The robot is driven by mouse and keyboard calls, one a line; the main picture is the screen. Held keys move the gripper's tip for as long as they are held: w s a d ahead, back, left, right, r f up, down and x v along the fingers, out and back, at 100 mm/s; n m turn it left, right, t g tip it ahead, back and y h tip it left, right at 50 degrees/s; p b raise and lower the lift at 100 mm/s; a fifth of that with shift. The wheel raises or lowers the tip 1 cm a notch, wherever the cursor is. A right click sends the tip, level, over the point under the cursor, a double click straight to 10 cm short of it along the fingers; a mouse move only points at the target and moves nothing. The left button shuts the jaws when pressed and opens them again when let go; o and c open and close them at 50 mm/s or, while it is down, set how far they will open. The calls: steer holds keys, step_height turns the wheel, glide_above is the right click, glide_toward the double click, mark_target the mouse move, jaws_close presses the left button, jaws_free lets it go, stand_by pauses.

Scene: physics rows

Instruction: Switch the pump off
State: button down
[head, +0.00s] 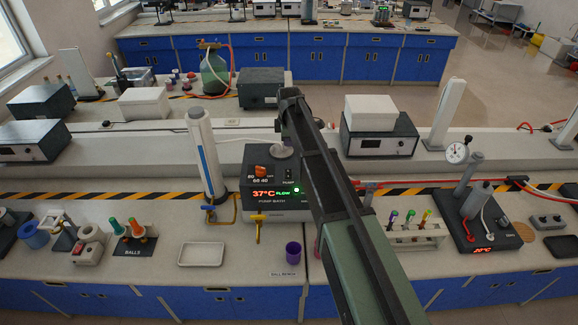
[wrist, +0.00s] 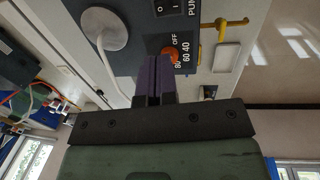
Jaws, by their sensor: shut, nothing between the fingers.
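The pump bath (head: 262,208) is a grey box on the bench. Its display reads 37°C and FLOW, with a green light lit. On its top panel are an orange dial (head: 261,171) marked OFF, 40, 60 and 80, and a black rocker switch (head: 289,173) labelled PUMP. Contact cannot be told.
A round metal disc (wrist: 103,28) with a pale hose lies beside the panel. A white column (head: 206,150) and yellow valve pipes (head: 236,207) stand left of the bath. A purple cup (head: 293,252) and a test-tube rack (head: 415,235) are in front and to the right.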

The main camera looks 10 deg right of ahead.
mark_target(289, 171)
steer(key=f+b, duration=0.4)
steer(key=w+f+b, duration=0.1)
steer(key=f+b, duration=0.9)
steer(key=shift+w+d, duration=0.15)
steer(key=shift+w, duration=0.2)
steer(key=shift+r, duration=0.1)
